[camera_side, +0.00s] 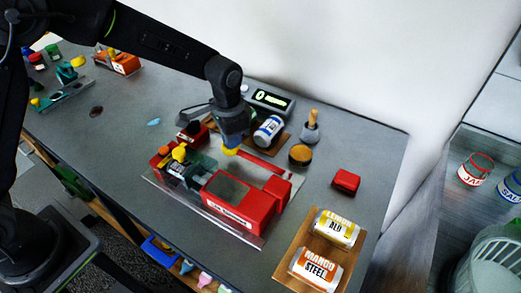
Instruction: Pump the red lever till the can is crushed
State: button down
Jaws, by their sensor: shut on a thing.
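The crusher is a red machine (236,198) with a dark top panel, mounted on a pale base plate. Its red lever (262,164) lies low along the far side, running left from the red block to my gripper. My gripper (231,149) points down and is shut at the lever's yellow-tipped left end; the fingers hide part of the grip. A small whitish can-like shape (176,169) shows in the chamber left of the red body, partly covered by a dark greenish guard. How far it is crushed is too small to tell.
Behind my gripper are a blue-and-white can (268,131) on a brown board and a scale with a lit display (271,100). A wooden-handled tool (311,127), a round orange-brown pot (300,155) and a red block (346,181) stand right. Two labelled cans lie on a front tray (311,243).

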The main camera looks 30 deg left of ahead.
notch_tip(320, 180, down, 2)
jog(key=shift+d, duration=0.15)
jog(key=shift+d+r, duration=0.2)
jog(key=shift+r, duration=1.9)
jog(key=shift+d+r, duration=0.2)
jog(key=shift+r, duration=1.9)
jog(key=shift+a+f, duration=0.2)
jog(key=shift+f, duration=0.6)
jog(key=shift+a+f, duration=0.2)
jog(key=shift+f, duration=0.7)
jog(key=shift+f, duration=1.25)
